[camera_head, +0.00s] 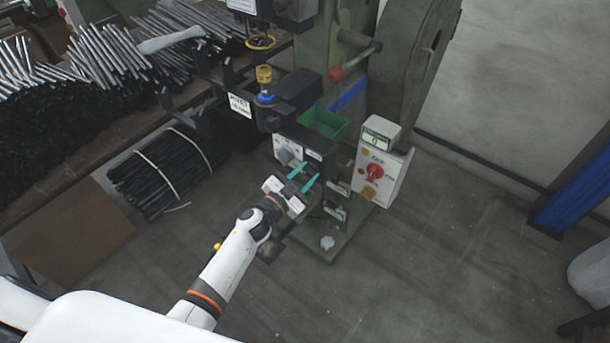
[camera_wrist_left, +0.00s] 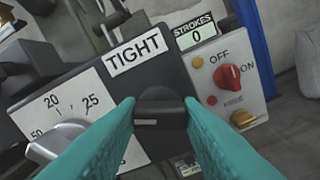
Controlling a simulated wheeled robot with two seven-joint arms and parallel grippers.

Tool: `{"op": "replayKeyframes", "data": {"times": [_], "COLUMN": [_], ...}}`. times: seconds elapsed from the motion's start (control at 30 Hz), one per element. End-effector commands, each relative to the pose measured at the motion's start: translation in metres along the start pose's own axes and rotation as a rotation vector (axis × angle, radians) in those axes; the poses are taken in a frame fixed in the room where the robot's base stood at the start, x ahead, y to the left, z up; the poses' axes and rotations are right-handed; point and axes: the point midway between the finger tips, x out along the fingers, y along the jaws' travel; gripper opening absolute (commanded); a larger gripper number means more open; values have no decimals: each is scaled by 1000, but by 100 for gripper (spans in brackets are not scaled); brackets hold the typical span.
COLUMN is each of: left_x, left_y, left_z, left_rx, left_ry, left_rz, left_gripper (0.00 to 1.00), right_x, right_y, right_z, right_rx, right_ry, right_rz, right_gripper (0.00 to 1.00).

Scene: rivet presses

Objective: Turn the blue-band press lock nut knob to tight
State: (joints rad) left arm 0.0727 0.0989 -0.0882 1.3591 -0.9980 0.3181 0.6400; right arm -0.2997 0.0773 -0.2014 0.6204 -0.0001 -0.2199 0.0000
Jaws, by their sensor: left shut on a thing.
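The black lock nut knob (camera_wrist_left: 160,106) sits on the dark front panel of the press, below a white TIGHT label (camera_wrist_left: 139,49) in the left wrist view. A short pale mark shows on its lower left face. My left gripper (camera_head: 305,176) has its teal fingers on either side of the knob and is shut on it. In the head view the knob is too small and covered to make out. The press has a blue band (camera_head: 265,98) below a brass-coloured fitting. My right gripper is not in view.
A scale plate (camera_wrist_left: 72,108) with a pale knob is left of the panel. A control box (camera_head: 383,176) with a red OFF/ON switch and a stroke counter (camera_head: 380,134) reading 0 stands right. A green bin (camera_head: 323,124) is behind. Floor (camera_head: 430,260) at right is clear.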

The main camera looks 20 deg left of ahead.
Motion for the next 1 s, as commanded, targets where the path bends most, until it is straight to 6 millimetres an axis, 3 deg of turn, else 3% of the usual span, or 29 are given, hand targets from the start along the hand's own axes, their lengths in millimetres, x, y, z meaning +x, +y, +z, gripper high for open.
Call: {"op": "replayKeyframes", "data": {"times": [1.0], "left_x": [-1], "left_y": [-1], "left_z": [-3], "left_rx": [932], "left_ry": [1], "left_rz": [-2], "left_gripper": [10], "right_x": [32], "right_y": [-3], "right_z": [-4], "right_rx": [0], "right_ry": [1], "right_rz": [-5], "right_gripper": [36]}}
